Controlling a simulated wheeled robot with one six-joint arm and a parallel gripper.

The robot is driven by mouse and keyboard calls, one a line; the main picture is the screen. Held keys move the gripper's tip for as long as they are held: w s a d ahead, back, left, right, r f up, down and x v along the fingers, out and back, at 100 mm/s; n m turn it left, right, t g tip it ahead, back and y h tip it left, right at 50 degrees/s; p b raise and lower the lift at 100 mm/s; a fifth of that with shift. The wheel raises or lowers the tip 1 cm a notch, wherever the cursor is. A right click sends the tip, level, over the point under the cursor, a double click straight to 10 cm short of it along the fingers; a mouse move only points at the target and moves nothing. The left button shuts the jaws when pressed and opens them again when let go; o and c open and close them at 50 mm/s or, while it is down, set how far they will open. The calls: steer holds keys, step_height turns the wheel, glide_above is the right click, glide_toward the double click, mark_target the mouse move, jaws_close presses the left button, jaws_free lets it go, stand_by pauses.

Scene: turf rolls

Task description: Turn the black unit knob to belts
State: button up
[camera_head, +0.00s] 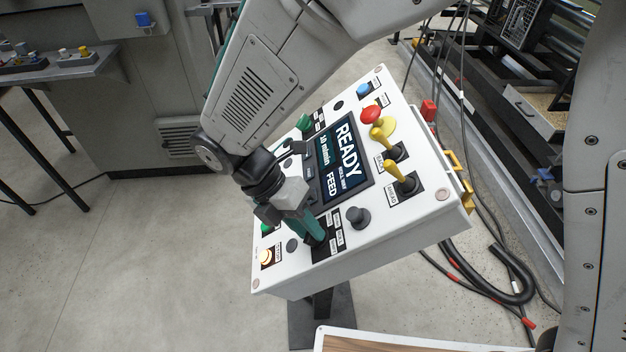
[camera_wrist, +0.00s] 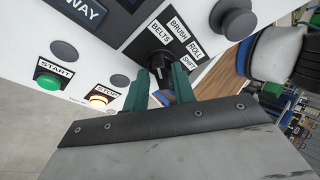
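The black unit knob (camera_wrist: 160,63) shows in the wrist view, on a black plate with the labels BELTS (camera_wrist: 160,33), BRUSH, ROLL and SHIFT around it. The two teal fingers of my gripper (camera_wrist: 161,72) stand on either side of the knob, with their tips at its level. I cannot tell whether they press on it or leave small gaps. The knob's pointer mark is not clear. In the head view my gripper (camera_head: 314,238) reaches down to the lower part of the white control panel (camera_head: 385,235), and its fingers hide the knob there.
A larger black knob (camera_head: 358,217) is close to the right of my gripper. Yellow levers (camera_head: 401,180), a red button (camera_head: 370,115) and a screen reading READY (camera_head: 345,140) are farther up. The lit STOP button (camera_wrist: 103,96) and green START button (camera_wrist: 49,81) are left of the fingers.

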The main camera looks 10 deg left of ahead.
steer(key=shift+d+f, duration=0.1)
steer(key=shift+d, duration=0.15)
steer(key=s+v, duration=0.1)
steer(key=v, duration=0.7)
steer(key=shift+w+a, duration=0.15)
steer(key=shift+w, duration=0.3)
